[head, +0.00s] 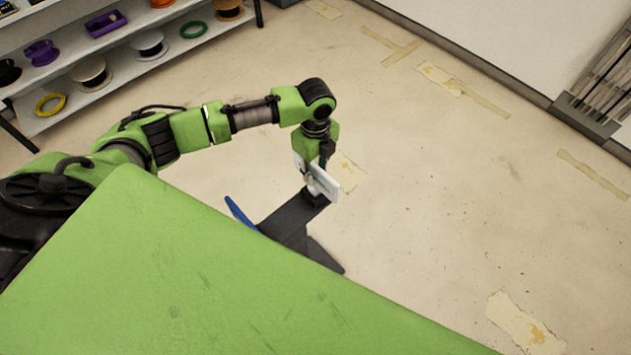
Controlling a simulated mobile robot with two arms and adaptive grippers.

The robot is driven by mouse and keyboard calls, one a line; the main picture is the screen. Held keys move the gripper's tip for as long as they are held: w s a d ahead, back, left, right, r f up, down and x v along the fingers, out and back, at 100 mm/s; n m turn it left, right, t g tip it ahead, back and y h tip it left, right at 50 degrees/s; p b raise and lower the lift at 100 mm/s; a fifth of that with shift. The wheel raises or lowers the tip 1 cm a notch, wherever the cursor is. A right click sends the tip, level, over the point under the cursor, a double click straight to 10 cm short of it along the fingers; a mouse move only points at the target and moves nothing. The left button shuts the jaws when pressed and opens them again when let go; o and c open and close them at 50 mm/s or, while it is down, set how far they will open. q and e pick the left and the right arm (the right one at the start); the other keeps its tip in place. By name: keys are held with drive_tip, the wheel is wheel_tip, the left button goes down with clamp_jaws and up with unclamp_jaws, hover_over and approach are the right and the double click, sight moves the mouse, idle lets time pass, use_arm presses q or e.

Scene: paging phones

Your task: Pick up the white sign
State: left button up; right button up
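The white sign (326,186) is a small pale panel near the middle of the head view. It stands tilted at the far end of a dark grey flat-topped piece (293,217). My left arm reaches in from the left and bends down, so that my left gripper (313,176) is right at the sign. The gripper's fingers are small and partly hidden by the sign, and I cannot tell whether they are closed on it. My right gripper is not in view.
A white shelf (120,52) with several coloured spools stands at the upper left. A blue strip (240,214) shows beside the dark piece. A dark rack (600,95) stands by the wall at the right. The taped concrete floor (450,200) between is clear.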

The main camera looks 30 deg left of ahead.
use_arm(q)
clamp_jaws()
idle(0.3)
